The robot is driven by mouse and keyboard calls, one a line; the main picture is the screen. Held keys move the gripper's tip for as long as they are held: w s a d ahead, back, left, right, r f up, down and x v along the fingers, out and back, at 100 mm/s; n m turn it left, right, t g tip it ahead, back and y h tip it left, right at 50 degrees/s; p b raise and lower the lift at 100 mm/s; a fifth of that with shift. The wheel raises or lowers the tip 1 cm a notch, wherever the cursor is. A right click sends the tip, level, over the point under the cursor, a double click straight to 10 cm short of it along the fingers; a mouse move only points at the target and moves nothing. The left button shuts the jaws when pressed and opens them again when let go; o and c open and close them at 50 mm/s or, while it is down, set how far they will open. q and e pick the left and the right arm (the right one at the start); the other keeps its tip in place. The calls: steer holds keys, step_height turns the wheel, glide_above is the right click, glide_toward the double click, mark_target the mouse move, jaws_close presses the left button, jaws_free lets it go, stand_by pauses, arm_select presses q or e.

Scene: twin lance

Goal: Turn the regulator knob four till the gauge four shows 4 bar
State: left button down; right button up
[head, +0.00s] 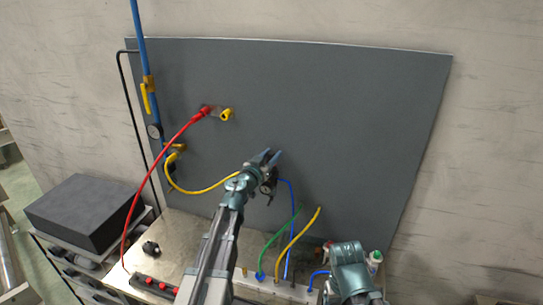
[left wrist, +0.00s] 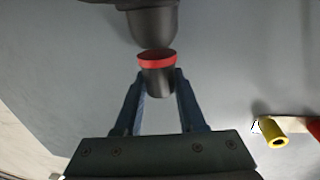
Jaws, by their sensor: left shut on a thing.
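In the left wrist view, the regulator knob (left wrist: 158,82) is a dark cylinder below a red ring (left wrist: 156,59), under a larger dark regulator body (left wrist: 152,25). My left gripper (left wrist: 159,85) has its two blue fingers on either side of this knob and is shut on it. In the head view, my left gripper (head: 271,156) is at the middle of the grey panel, in front of the dark regulator (head: 269,187), which it partly hides. No gauge reading or number label is legible there. Only a teal part of my right arm shows at the bottom; its fingers are out of view.
A blue pipe (head: 144,50) with a yellow valve handle (head: 146,98) and a small gauge (head: 154,131) runs down the panel's left side. Red (head: 143,188) and yellow (head: 205,191) hoses cross the left half. Green, yellow and blue hoses rise from the bench. The panel's right half is clear.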

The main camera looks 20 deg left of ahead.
arm_select(q)
steer(key=shift+c, duration=2.4)
jaws_free()
steer(key=s+a, duration=0.2)
steer(key=s, duration=1.1)
steer(key=shift+s+a, duration=0.3)
steer(key=shift+a, duration=0.05)
steer(key=shift+w, duration=0.1)
